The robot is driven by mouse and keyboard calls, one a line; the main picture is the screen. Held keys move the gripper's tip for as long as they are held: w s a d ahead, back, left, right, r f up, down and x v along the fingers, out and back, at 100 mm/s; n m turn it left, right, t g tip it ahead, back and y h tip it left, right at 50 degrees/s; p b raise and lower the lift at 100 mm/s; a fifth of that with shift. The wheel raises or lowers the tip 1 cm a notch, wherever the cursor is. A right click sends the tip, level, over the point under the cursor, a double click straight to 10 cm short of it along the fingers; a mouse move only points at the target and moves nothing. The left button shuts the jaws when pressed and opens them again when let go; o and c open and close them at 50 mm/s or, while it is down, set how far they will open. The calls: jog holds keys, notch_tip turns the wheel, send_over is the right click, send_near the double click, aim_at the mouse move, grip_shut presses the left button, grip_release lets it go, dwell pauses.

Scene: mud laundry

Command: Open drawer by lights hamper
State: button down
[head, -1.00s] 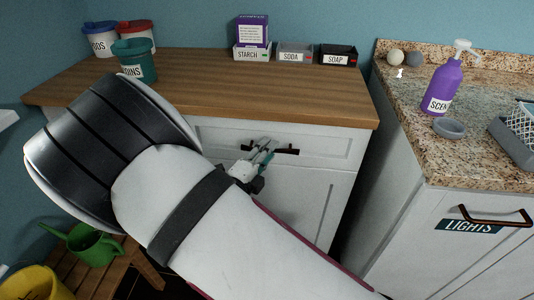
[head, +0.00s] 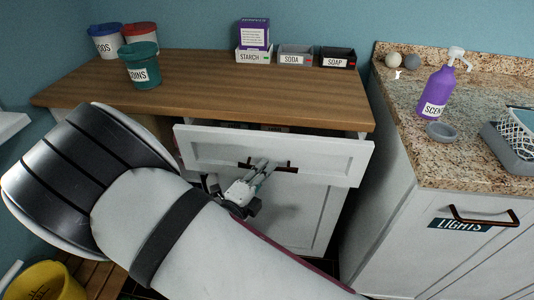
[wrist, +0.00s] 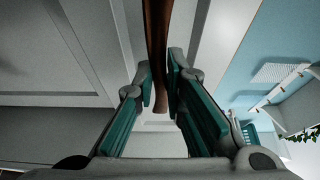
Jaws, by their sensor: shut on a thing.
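The white drawer (head: 335,158) under the wooden counter stands partly open, its front pulled out from the cabinet. Some items show dimly inside behind the front edge. My gripper (head: 266,167) is at the drawer's dark handle (head: 288,169), shut on it. In the wrist view the brown handle bar (wrist: 157,60) runs between the teal finger pads of my gripper (wrist: 160,90). The lights hamper (head: 440,240) is the white cabinet front at right, with a "LIGHTS" label and its own dark handle. My arm hides the left part of the cabinet.
The wooden counter (head: 200,85) holds labelled bins at left and starch, soda and soap boxes (head: 295,55) at the back. A purple bottle (head: 437,92) stands on the granite top. A yellow bucket (head: 45,282) is at lower left.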

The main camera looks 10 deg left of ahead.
jog(key=s+p, duration=0.7)
jog(key=s, duration=1.7)
jog(key=shift+s+a, duration=0.3)
jog(key=shift+a, duration=0.1)
jog(key=c, duration=1.6)
grip_release()
jog(key=shift+c, duration=0.2)
jog(key=v, duration=0.7)
jog(key=shift+s+a, duration=0.15)
